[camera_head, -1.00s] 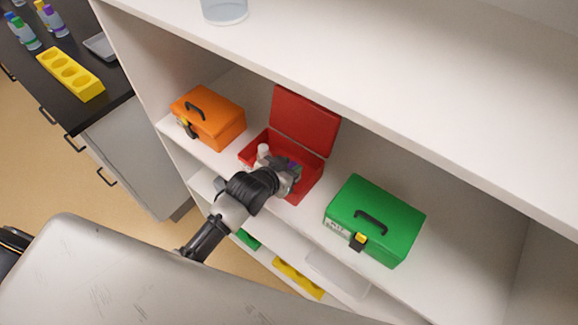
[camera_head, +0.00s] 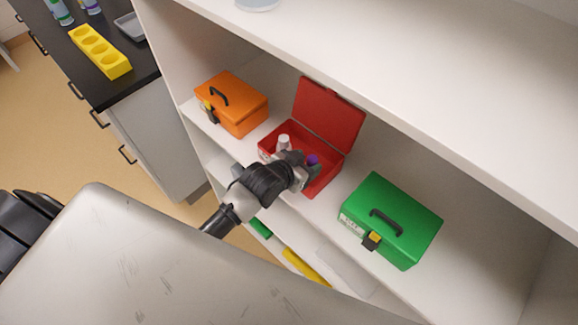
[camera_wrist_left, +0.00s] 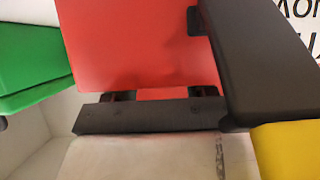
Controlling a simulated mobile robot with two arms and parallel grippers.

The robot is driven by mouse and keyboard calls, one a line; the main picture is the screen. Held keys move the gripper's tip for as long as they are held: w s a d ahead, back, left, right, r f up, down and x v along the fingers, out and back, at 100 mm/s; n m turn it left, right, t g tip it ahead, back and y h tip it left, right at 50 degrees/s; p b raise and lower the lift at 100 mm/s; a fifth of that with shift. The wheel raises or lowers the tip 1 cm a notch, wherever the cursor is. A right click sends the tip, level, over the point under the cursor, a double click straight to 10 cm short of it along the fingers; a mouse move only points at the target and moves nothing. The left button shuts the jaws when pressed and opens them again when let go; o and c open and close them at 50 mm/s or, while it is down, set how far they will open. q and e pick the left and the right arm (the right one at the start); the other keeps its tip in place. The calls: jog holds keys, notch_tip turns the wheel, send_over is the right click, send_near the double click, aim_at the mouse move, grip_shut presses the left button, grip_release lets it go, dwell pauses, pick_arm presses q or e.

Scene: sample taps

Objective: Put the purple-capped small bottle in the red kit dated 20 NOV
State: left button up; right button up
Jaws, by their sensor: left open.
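The red kit (camera_head: 329,110) stands open on the shelf with its lid up. A purple cap (camera_head: 312,160) shows inside it, just beyond my left gripper; the bottle's body is mostly hidden. My left gripper (camera_head: 305,170) is open over the kit's front part, close to the purple cap. I cannot tell whether its fingers touch the bottle. In the left wrist view, the kit's red surface (camera_wrist_left: 140,45) fills the middle, and upside-down lettering reading like NOV (camera_wrist_left: 297,15) shows at top right.
A white-capped bottle (camera_head: 284,143) also stands in the red kit. A closed orange kit (camera_head: 236,105) is to its left and a closed green kit (camera_head: 395,220) to its right. The upper shelf (camera_head: 400,75) overhangs them. A yellow rack (camera_head: 100,52) sits on the dark counter.

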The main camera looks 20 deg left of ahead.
pick_arm(q)
jog(key=v, duration=1.1)
jog(key=shift+r+b, duration=0.2)
jog(key=shift+b, duration=0.2)
jog(key=shift+w, duration=0.1)
jog(key=shift+c, duration=0.4)
